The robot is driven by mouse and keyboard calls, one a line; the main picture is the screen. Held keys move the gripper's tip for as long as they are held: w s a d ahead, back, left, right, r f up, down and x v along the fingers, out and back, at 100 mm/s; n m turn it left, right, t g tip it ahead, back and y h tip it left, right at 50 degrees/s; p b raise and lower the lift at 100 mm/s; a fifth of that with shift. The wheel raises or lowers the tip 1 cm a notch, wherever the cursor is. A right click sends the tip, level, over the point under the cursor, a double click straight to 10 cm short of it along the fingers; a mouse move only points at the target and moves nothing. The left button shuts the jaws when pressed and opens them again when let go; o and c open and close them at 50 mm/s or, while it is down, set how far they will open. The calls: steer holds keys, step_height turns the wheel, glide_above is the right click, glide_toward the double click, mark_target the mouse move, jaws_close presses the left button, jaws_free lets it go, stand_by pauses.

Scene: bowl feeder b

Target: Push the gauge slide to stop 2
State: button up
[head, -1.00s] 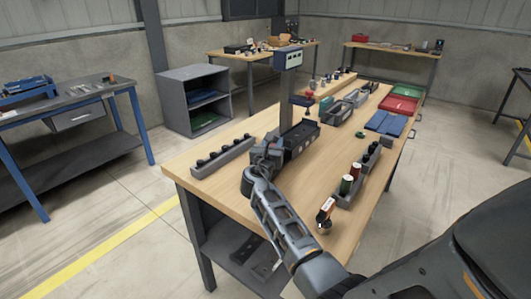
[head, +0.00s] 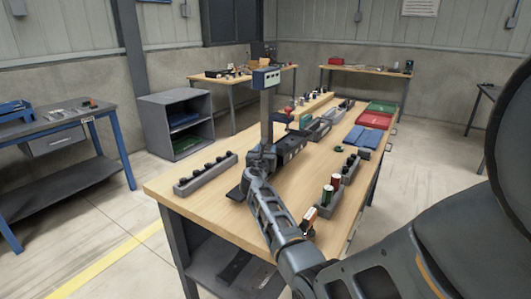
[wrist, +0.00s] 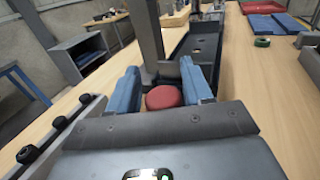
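The gauge stands on the wooden bench, with an upright grey column (head: 267,118), a blue-and-white box (head: 266,78) on top and a dark base (head: 291,146). My gripper (head: 262,156) is low at the foot of the column. In the wrist view its two blue fingers (wrist: 161,82) are apart. A round red knob (wrist: 163,97) sits between them, and I cannot tell whether either finger touches it. The dark channel (wrist: 200,42) of the gauge runs away beyond the fingers. I cannot make out the stop marks or which stop the slide is at.
A grey strip with several black knobs (head: 206,174) lies left of the gauge. A grey rack (head: 327,208) with red and green cylinders is at the right. Blue plates (head: 362,136), a red tray (head: 374,121) and a green tray (head: 382,107) lie farther back.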

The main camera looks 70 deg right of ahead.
steer(key=shift+o, duration=0.6)
steer(key=shift+s, duration=0.1)
steer(key=shift+a+f, duration=0.1)
steer(key=a, duration=0.5)
steer(key=s+a, duration=0.1)
steer(key=a, duration=0.1)
steer(key=shift+s+a, duration=0.1)
steer(key=shift+a, duration=0.15)
steer(key=shift+a, duration=0.1)
